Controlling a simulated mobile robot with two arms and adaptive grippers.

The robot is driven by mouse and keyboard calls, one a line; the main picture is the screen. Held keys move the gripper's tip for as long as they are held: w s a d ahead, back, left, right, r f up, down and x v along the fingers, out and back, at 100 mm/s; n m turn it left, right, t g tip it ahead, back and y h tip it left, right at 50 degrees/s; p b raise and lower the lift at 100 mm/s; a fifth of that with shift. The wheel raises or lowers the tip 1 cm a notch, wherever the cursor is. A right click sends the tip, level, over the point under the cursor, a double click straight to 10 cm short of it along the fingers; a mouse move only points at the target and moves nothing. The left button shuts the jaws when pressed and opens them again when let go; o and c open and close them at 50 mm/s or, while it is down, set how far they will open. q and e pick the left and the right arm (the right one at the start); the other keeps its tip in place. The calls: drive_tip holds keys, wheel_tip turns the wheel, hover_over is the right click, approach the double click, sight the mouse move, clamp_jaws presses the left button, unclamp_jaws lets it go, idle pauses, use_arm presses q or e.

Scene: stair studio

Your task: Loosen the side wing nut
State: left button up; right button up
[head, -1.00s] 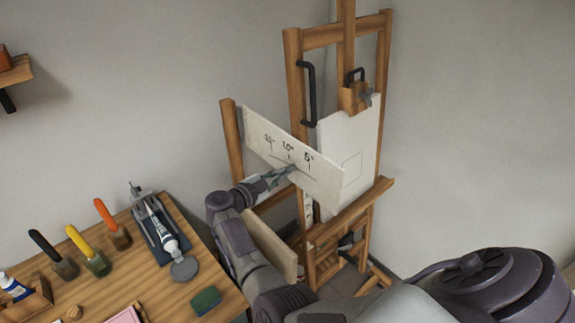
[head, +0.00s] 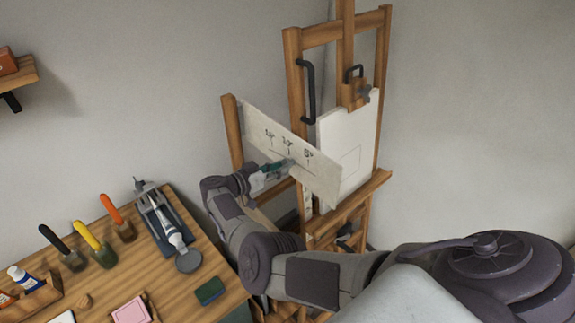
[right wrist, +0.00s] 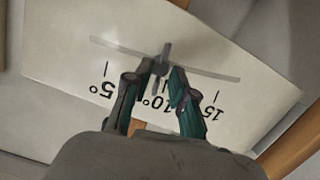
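The side wing nut (right wrist: 163,58) sits on the slot of the pale angle-scale board in the right wrist view. The board (head: 318,178) is marked 5°, 10° and 15° and stands beside the wooden easel (head: 295,85). The nut's wings point roughly along the fingers, near the 10° mark. My right gripper (right wrist: 161,74) has its fingertips on either side of the nut, with a small gap seeming to show. In the head view my right gripper (head: 280,170) is at the board's face, and the nut is mostly hidden. My left gripper is out of view.
A white canvas (head: 348,150) rests on the easel under a clamp block (head: 356,95). The wall at right is bare.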

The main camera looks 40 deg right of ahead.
drive_tip(key=shift+s+d+f, duration=0.1)
drive_tip(key=shift+d, duration=0.15)
drive_tip(key=a, duration=0.6)
drive_tip(key=shift+s+a+b, duration=0.2)
drive_tip(key=shift+a+b, duration=0.1)
drive_tip(key=shift+a, duration=0.1)
drive_tip(key=shift+f, duration=0.1)
idle(0.3)
